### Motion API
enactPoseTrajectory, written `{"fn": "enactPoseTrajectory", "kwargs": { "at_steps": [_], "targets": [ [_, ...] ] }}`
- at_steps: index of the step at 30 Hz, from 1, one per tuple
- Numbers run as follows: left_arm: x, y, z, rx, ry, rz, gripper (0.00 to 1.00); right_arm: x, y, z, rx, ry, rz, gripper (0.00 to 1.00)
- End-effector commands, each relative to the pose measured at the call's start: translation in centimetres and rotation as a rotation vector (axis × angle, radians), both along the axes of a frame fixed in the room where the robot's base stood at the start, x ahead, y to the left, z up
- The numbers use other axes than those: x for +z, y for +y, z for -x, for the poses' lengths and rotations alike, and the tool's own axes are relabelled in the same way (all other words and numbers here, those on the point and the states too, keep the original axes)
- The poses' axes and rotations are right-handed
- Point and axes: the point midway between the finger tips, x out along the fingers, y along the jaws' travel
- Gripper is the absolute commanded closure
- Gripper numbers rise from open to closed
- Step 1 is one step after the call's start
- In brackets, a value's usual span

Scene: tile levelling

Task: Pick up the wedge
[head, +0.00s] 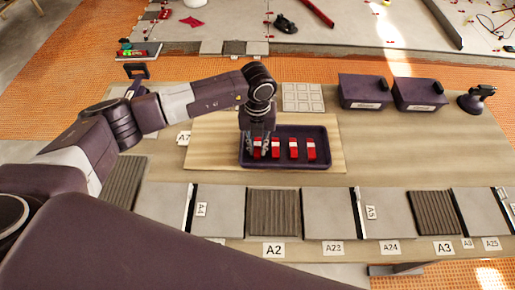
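Several red wedges with white labels lie side by side in a dark purple tray (325,160) on the table. The leftmost wedge (257,149) is partly hidden by my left gripper (257,146). My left gripper points down over the tray's left end. Its fingers look apart, one on each side of the leftmost wedge, and I cannot tell whether they touch it. The other wedges, such as the rightmost wedge (311,149), stand clear of the gripper. My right gripper is out of view.
The tray rests on a light wooden board (215,150). Two dark bins (365,91) and a suction-cup tool (476,98) stand at the back right. A white grid sheet (302,97) lies behind the tray. Grey tiles (330,212) with labels line the front edge.

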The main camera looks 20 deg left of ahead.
Motion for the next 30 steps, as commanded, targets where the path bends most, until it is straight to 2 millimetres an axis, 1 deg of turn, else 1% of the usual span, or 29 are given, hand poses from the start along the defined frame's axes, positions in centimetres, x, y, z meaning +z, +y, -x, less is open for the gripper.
{"fn": "enactPoseTrajectory", "kwargs": {
  "at_steps": [11, 14, 17, 20, 23, 30],
  "targets": [
    [0.1, 0.0, 0.0, 0.000, 0.000, 0.001, 0.96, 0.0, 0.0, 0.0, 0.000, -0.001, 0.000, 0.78],
    [0.6, 0.0, 0.0, 0.000, -0.001, 0.001, 0.96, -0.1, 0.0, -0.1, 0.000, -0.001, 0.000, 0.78],
    [1.5, 0.0, -0.1, 0.000, -0.002, 0.001, 0.96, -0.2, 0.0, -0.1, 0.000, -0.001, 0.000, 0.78],
    [3.1, 0.0, -0.1, -0.001, -0.005, 0.002, 0.96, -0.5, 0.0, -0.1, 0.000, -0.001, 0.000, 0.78],
    [5.5, 0.0, -0.2, -0.002, -0.007, 0.002, 0.96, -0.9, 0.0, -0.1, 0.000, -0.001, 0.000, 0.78],
    [12.5, 0.0, -0.2, 0.000, -0.008, 0.001, 0.96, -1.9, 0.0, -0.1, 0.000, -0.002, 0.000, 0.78]
  ]
}}
